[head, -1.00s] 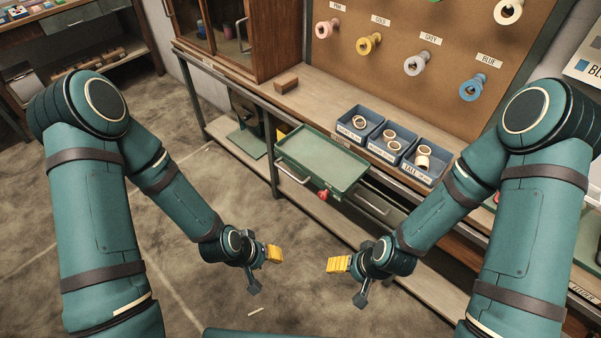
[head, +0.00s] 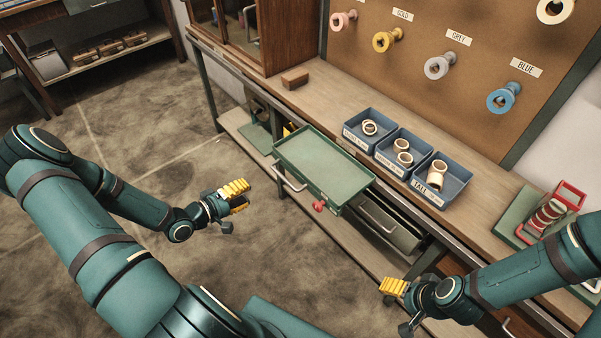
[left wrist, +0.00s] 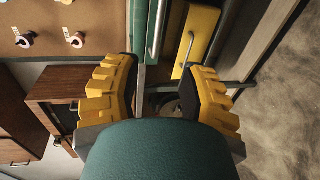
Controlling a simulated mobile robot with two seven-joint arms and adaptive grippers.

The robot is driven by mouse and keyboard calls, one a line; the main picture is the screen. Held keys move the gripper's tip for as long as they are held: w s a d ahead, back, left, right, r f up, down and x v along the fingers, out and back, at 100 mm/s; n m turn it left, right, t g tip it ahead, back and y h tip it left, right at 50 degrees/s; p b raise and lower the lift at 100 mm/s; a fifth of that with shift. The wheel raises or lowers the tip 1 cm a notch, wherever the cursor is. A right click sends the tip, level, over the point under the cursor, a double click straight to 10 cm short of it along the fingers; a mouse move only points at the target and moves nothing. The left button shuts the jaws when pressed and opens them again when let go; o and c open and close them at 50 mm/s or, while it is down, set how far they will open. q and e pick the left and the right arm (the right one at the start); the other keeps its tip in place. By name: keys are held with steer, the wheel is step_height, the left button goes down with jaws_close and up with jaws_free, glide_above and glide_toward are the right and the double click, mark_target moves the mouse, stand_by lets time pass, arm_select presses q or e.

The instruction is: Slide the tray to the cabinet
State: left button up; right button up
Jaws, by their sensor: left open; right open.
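The green tray (head: 322,160) lies level at the front edge of the workbench. A metal handle (head: 289,178) is on its left side and a red knob (head: 319,206) is below its front. The wooden cabinet (head: 287,38) with glass doors stands on the bench behind and left of the tray. My left gripper (head: 236,198) is open and empty, left of the tray and apart from it. In the left wrist view its yellow fingers are spread, with a green edge, probably the tray (left wrist: 141,30), beyond. My right gripper (head: 395,290) is open and empty, below and right of the tray.
Several blue bins (head: 400,150) with rings stand right of the tray on the bench (head: 325,95). A small wooden block (head: 295,78) lies between the cabinet and the bins. An open drawer (head: 390,225) sits under the bench. The floor at left is clear.

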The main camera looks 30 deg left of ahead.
mark_target(280, 174)
arm_select(q)
steer(key=b+x, duration=0.2)
steer(key=x, duration=1.1)
steer(key=shift+w+r, duration=0.1)
steer(key=shift+w, duration=0.15)
steer(key=shift+c, duration=0.4)
jaws_close()
